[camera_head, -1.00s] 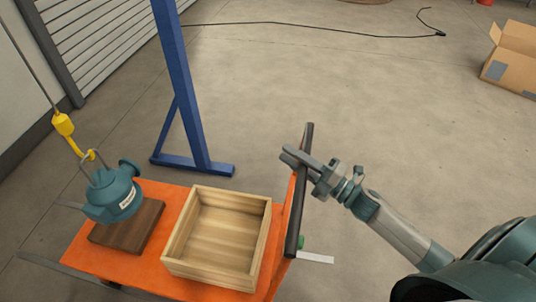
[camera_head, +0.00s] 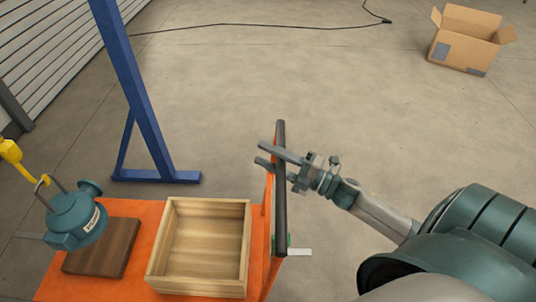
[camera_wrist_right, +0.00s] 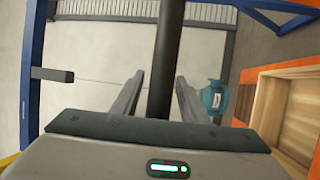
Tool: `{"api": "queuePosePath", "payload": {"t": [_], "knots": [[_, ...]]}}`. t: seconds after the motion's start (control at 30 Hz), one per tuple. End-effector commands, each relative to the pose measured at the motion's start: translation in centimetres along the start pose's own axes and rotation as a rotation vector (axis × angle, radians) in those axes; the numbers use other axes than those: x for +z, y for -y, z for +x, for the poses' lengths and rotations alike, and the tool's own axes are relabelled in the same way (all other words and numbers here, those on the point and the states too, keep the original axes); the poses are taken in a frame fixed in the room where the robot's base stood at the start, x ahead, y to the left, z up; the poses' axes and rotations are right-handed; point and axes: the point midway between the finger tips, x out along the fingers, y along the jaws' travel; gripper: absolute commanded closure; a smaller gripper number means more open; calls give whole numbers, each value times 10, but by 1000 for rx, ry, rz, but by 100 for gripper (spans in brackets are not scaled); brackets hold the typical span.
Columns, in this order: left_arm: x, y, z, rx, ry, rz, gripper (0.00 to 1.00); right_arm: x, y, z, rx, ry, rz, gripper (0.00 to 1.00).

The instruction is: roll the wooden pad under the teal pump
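The teal pump (camera_head: 78,218) hangs tilted from a yellow hook at the left. It overlaps the left part of the dark wooden pad (camera_head: 108,250) in the picture; I cannot tell whether they touch. The pad lies on an orange cart (camera_head: 147,228) with a dark upright-looking handle bar (camera_head: 281,200). My right gripper (camera_head: 261,153) is at the bar's far end, fingers spread. In the right wrist view, the bar (camera_wrist_right: 166,60) passes between the fingers (camera_wrist_right: 158,98) with gaps on both sides. The pump (camera_wrist_right: 214,97) also shows there. My left gripper is out of view.
An open wooden crate (camera_head: 243,250) sits on the cart beside the pad. A blue steel post with a foot (camera_head: 155,175) stands behind the cart. A cardboard box (camera_head: 465,45) and a black cable (camera_head: 250,27) lie on otherwise clear floor.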

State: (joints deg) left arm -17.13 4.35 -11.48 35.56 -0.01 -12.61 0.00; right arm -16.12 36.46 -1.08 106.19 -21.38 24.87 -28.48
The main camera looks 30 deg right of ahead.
Motion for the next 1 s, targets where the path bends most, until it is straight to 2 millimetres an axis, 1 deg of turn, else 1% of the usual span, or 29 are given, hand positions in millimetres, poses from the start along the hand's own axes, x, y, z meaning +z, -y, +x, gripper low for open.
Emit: {"api": "queuePosePath", "payload": {"t": [0.17,0.33,0.47,0.67,0.7,0.8,1.0], "knots": [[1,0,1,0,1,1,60,0,0,-3,0,1,0,60],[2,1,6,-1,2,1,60,0,2,-14,0,0,1,60],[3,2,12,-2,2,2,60,0,3,-29,-1,1,1,60],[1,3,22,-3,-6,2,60,0,4,-61,-3,1,0,60],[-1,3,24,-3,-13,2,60,0,4,-68,-3,1,1,60],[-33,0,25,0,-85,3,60,0,4,-85,-3,2,1,60],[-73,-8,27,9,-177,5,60,0,4,-120,-4,1,1,60]]}}
